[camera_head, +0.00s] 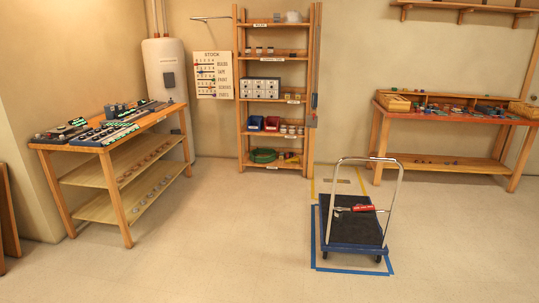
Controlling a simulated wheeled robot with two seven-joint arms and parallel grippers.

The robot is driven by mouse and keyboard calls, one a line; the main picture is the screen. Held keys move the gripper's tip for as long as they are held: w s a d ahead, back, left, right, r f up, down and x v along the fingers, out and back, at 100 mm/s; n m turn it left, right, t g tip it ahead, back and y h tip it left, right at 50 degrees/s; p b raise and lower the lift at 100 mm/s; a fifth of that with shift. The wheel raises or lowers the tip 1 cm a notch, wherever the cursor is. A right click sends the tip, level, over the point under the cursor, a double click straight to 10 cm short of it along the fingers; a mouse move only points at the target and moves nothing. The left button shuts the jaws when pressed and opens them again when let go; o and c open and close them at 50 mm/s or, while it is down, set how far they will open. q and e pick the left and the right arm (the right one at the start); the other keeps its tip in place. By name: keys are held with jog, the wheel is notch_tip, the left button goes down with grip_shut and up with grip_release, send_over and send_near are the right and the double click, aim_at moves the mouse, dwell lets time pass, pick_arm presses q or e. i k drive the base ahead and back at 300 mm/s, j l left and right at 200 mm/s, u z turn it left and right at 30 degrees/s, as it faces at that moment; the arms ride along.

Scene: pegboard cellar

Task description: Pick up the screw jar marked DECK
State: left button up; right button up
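No jar with a readable DECK mark shows at this distance. Small jar-like containers (259,50) stand on an upper shelf of the wooden shelf unit (241,100) against the back wall. More pale jar-like containers (291,130) stand on a lower shelf, right of a blue bin (255,123) and a red bin (272,124). Their labels are too small to read. Neither of my grippers is in view.
A platform trolley (352,236) with a red-handled tool (361,208) stands inside blue floor tape, right of centre. A wooden table (58,146) with electronic gear is at left, a workbench (470,118) at right. The floor (235,235) before the shelf is clear.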

aim_at(339, 214)
jog(key=i+z, duration=0.1)
jog(key=i, duration=0.6)
jog(key=i+j, duration=0.2)
jog(key=i, duration=0.5)
jog(key=i+j+z, duration=0.15)
jog(key=i, duration=0.6)
